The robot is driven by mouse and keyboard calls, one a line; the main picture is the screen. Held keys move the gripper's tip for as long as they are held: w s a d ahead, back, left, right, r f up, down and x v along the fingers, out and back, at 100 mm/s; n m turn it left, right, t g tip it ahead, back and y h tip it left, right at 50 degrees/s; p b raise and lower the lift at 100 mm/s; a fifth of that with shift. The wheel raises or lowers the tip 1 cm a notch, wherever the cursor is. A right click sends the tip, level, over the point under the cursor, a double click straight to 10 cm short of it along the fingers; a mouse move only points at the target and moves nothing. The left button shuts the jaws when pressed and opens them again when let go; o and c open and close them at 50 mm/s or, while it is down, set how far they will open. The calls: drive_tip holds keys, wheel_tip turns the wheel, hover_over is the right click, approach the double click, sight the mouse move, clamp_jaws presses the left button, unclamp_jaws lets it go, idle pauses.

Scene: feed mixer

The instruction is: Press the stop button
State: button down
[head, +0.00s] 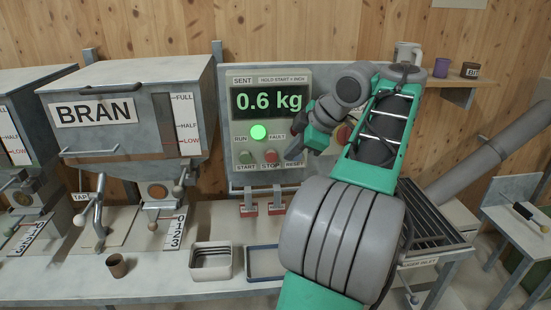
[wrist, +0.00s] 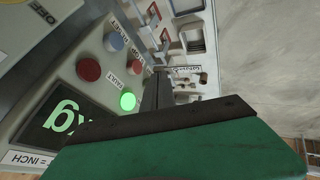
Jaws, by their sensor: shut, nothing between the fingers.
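The stop button (head: 270,156) is a round red button on the grey control panel (head: 232,120), between the green start button (head: 246,157) and the RESET label. In the wrist view a dull red button that appears to be stop (wrist: 133,68) lies just left of my fingertips. My gripper (head: 291,157) is shut and empty, just right of the stop button in the head view, and hides the reset button there. It also shows in the wrist view (wrist: 157,78). I cannot tell whether the tips touch the panel.
The RUN lamp (head: 258,132) is lit green and the display (head: 268,101) reads 0.6 kg. Red-based switches (head: 249,209) sit below the panel. Trays (head: 210,262) and a brown cup (head: 117,265) stand on the bench. The BRAN hopper (head: 130,140) is at left.

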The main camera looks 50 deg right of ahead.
sight(275, 161)
drive_tip(key=shift+s+d+r, duration=0.1)
drive_tip(key=shift+s, duration=0.1)
drive_tip(key=shift+w+d+f+b, duration=0.5)
drive_tip(key=shift+w+f, duration=0.85)
drive_tip(key=shift+w, duration=0.15)
drive_tip(key=shift+w+d+f+b, duration=0.45)
drive_tip(key=shift+w+f+b, duration=0.1)
drive_tip(key=shift+w+f, duration=0.9)
drive_tip(key=shift+w+d+f+b, duration=0.5)
drive_tip(key=shift+w+f, duration=0.7)
drive_tip(key=shift+w, duration=0.4)
